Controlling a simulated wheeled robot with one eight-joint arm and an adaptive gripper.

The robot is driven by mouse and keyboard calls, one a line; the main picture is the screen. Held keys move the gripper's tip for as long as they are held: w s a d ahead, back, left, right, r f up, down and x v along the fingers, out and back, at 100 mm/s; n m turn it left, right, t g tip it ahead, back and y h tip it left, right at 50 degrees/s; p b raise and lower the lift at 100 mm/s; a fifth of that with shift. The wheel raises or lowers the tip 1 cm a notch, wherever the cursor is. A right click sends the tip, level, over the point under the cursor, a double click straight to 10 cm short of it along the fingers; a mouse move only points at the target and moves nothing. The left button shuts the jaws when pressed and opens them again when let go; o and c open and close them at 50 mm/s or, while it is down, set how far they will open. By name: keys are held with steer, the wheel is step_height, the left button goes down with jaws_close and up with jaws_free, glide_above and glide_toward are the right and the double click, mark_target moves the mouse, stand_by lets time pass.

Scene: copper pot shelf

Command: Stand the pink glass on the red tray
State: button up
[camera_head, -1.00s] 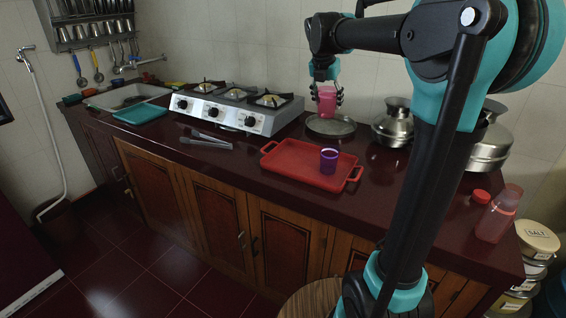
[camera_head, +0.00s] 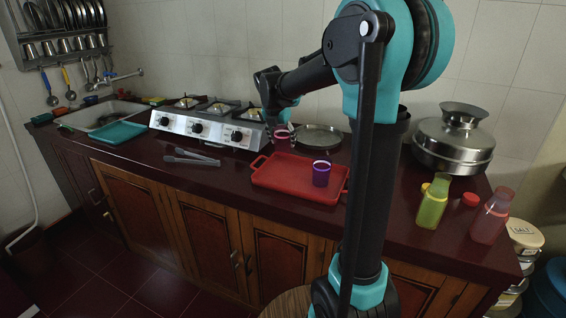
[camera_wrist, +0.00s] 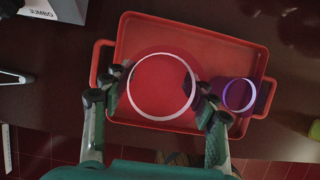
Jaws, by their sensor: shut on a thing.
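The pink glass (camera_head: 282,140) is upright in my gripper (camera_head: 281,132), at the back left of the red tray (camera_head: 268,182). In the wrist view my gripper (camera_wrist: 162,97) has a finger on each side of the pink glass (camera_wrist: 162,86), shut on it. Its round rim shows over the left and middle part of the red tray (camera_wrist: 215,35). I cannot tell whether its base touches the tray. A purple glass (camera_head: 321,174) stands upright on the tray's right side; it also shows in the wrist view (camera_wrist: 239,96), right of my gripper.
A gas stove (camera_head: 207,126) is left of the tray, with tongs (camera_head: 191,157) in front of it. A round metal plate (camera_head: 319,136) lies behind the tray. A metal pot (camera_head: 453,145), a green bottle (camera_head: 432,204) and a pink bottle (camera_head: 490,216) stand to the right.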

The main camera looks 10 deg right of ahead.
mark_target(280, 147)
step_height(280, 147, down, 9)
stand_by(0.4)
steer(key=o, duration=1.3)
steer(key=shift+f, duration=0.1)
steer(key=shift+c, duration=0.2)
steer(key=v, duration=1.2)
steer(key=shift+d, duration=0.1)
